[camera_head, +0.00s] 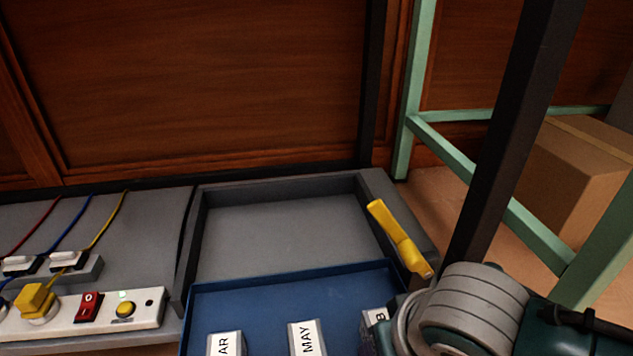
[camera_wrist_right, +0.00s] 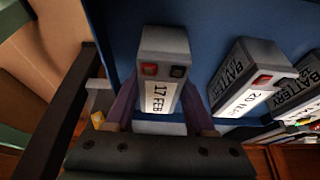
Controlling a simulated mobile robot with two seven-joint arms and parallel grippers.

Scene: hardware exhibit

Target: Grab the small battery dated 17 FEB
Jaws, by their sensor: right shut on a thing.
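The small battery dated 17 FEB (camera_wrist_right: 160,95) is grey with a white label and red and black terminals. In the right wrist view it stands between the two fingers of my right gripper (camera_wrist_right: 160,112), which is shut on it. In the head view only a part of a battery label ending in B (camera_head: 378,317) shows beside my right wrist, which hides the rest. The battery is at the edge of the blue tray (camera_head: 290,277); I cannot tell whether it is lifted. My left gripper is not in view.
Other batteries stand in the blue tray, one marked MAY (camera_head: 305,338) and one ending in AR (camera_head: 225,344). A yellow-handled tool (camera_head: 400,238) lies on the grey tray's right rim (camera_head: 375,190). A dark post (camera_head: 510,130) rises near my right arm. A switch panel (camera_head: 145,308) is at left.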

